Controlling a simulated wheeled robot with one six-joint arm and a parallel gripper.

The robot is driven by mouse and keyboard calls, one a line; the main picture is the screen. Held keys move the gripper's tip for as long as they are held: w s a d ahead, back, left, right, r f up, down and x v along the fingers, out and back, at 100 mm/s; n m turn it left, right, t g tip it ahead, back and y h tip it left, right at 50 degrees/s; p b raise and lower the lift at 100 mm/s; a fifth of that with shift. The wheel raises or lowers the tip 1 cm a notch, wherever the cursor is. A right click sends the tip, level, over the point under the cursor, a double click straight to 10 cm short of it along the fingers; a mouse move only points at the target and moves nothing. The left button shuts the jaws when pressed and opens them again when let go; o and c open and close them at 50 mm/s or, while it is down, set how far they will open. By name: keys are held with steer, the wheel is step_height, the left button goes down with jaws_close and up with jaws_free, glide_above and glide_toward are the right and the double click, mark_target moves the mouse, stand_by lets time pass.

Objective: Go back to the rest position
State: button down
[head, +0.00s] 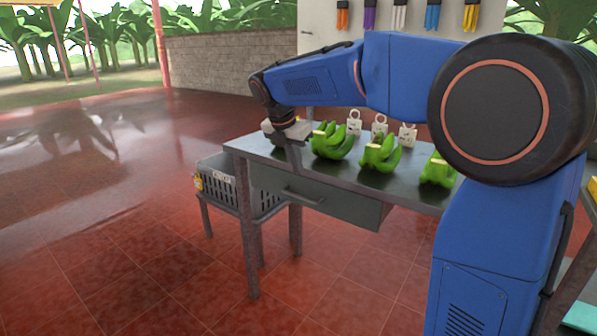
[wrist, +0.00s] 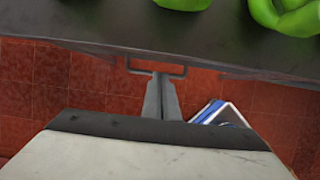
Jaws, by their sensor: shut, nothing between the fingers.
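Green banana hands stand on the table: one (head: 335,143) just right of my gripper, one (head: 379,156) in the middle, and one (head: 437,170) partly hidden by my arm.
White tags (head: 379,128) stand behind the bananas. A grey crate (head: 222,182) sits on a low stand left of the table. Coloured ribbons (head: 369,15) hang on a pale panel (head: 325,60) behind. The red tiled floor (head: 120,255) at left is clear.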

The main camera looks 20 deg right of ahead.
steer(key=s+d+f+m+y, duration=0.1)
steer(key=s+d+m, duration=0.2)
steer(key=s+m, duration=0.5)
steer(key=s+d+f+m+y, duration=0.1)
steer(key=s+d+m, duration=0.3)
steer(key=s, duration=0.7)
steer(key=s+d+f+m+t, duration=0.1)
steer(key=s+f+m, duration=0.4)
steer(key=s+m, duration=0.2)
steer(key=s+d+f+m+t+y, duration=0.1)
steer(key=s+f+m, duration=0.5)
steer(key=s, duration=0.5)
steer(key=shift+s+f+m, duration=0.2)
steer(key=shift+s+m, duration=0.2)
steer(key=shift+m, duration=0.1)
